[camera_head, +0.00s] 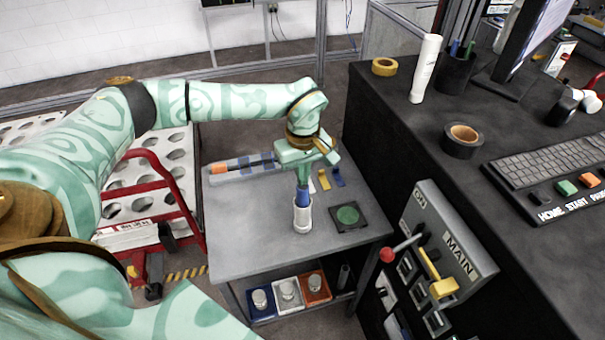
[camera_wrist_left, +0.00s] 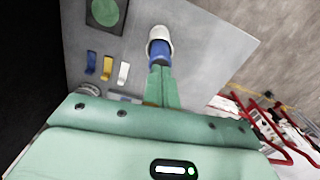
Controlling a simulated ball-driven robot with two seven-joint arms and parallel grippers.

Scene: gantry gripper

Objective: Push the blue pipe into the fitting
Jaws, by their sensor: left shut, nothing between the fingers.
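The blue pipe (camera_head: 303,197) stands upright in the white fitting (camera_head: 302,218) on the grey table; a short length of blue shows above the rim. My left gripper (camera_head: 303,182) is directly above the pipe, pointing down, with its fingers shut and nothing between them. In the left wrist view the shut fingers (camera_wrist_left: 162,80) meet the end of the blue pipe (camera_wrist_left: 159,52), with the white fitting (camera_wrist_left: 157,36) beyond. They appear to touch the pipe's top. How deep the pipe sits is hidden. My right gripper is not in view.
A black pad with a green disc (camera_head: 348,215) lies right of the fitting. Blue, yellow and white hooked pieces (camera_wrist_left: 107,69) lie nearby. A rack with an orange block (camera_head: 219,169) is at the table's back. The black desk (camera_head: 372,130) and lever panel stand to the right.

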